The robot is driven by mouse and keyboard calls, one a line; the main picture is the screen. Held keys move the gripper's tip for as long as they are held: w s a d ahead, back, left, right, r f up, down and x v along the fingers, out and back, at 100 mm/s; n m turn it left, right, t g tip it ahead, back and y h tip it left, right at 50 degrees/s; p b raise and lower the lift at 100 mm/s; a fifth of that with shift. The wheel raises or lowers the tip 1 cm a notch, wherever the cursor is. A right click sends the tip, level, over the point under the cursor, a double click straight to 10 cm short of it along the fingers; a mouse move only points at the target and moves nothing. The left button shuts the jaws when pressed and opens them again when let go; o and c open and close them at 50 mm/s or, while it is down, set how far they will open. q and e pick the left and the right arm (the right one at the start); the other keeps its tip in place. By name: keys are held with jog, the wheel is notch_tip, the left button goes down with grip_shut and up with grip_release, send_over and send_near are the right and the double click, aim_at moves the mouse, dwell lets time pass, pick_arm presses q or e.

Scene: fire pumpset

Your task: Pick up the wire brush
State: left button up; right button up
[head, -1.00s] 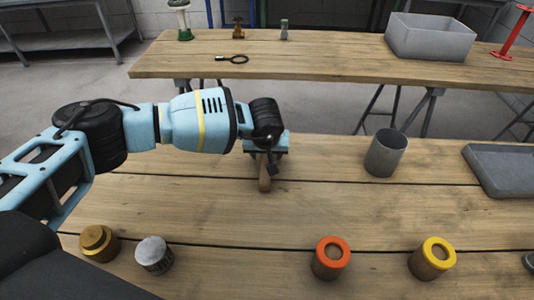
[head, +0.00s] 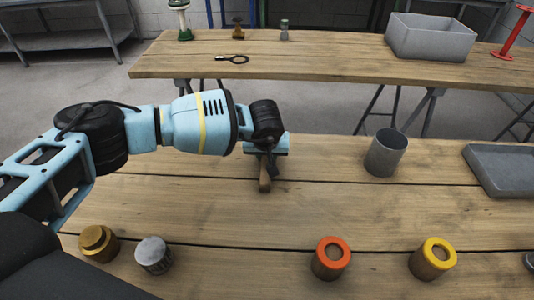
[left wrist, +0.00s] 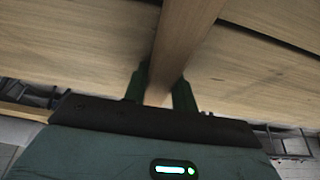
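The wire brush (head: 264,180) shows in the head view as a narrow wooden handle under my left gripper, on the near workbench. Its bristles are hidden in both views. In the left wrist view the wooden handle (left wrist: 185,35) runs down between the two dark fingers. My left gripper (head: 270,165) points down at the brush. In the left wrist view its fingers (left wrist: 161,85) lie close against both sides of the handle, and it looks shut on it. I cannot tell any gap between brush and bench. My right gripper is not in view.
On the near bench (head: 210,215) stand a grey cup (head: 385,153), a grey tray (head: 505,170), a brass fitting (head: 98,244), a grey fitting (head: 153,255), an orange-topped cylinder (head: 331,258) and a yellow-topped cylinder (head: 433,258). A far bench holds a grey bin (head: 430,40).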

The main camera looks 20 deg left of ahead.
pick_arm(q)
grip_shut()
jog(key=shift+r, duration=0.8)
notch_tip(320, 180, up, 2)
jog(key=shift+s+r, duration=0.15)
jog(key=shift+r, duration=0.1)
jog(key=s, duration=0.5)
jog(key=s+d+r, duration=0.1)
jog(key=s, duration=0.4)
jog(key=s+d, duration=0.1)
jog(key=s, duration=0.4)
jog(key=shift+s+d+r, duration=0.15)
jog(key=shift+s+d, duration=0.1)
jog(key=shift+c, duration=0.5)
grip_release()
jog(key=shift+c, duration=1.1)
jog(key=shift+a, duration=0.1)
